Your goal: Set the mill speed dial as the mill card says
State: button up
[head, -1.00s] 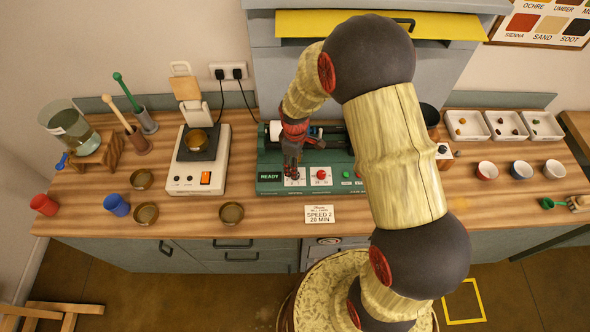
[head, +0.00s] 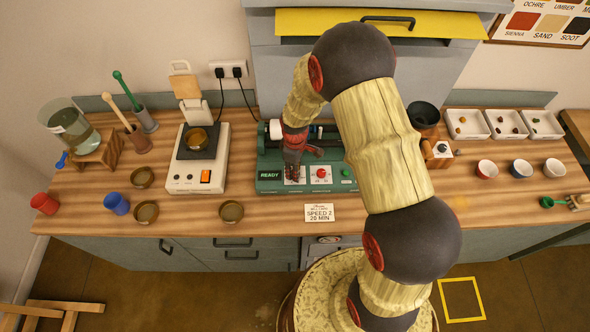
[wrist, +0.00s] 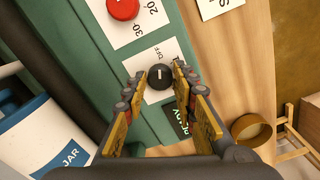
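The green mill (head: 268,188) stands mid-table, its display reading READY. The mill card (head: 319,213) in front reads SPEED 2, 20 MIN. In the head view my gripper (head: 293,172) covers the dial. A red knob (head: 321,173) beside it, also in the wrist view (wrist: 122,8), has marks 20 and 30.
A green button (head: 346,173) is right of the red knob. A white jar (wrist: 45,135) lies close to my gripper in the wrist view. Cups and trays stand at the right.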

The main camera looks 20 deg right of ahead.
jog(key=c, duration=0.6)
grip_shut()
jog(key=shift+m, duration=0.4)
jog(key=m+b, duration=0.1)
jog(key=m, duration=0.5)
jog(key=shift+m+b, duration=0.3)
jog(key=shift+b, duration=0.05)
jog(key=m, duration=0.5)
jog(key=shift+b, duration=0.4)
jog(key=m, duration=0.5)
jog(key=shift+m+b, duration=0.3)
jog(key=shift+m, duration=0.1)
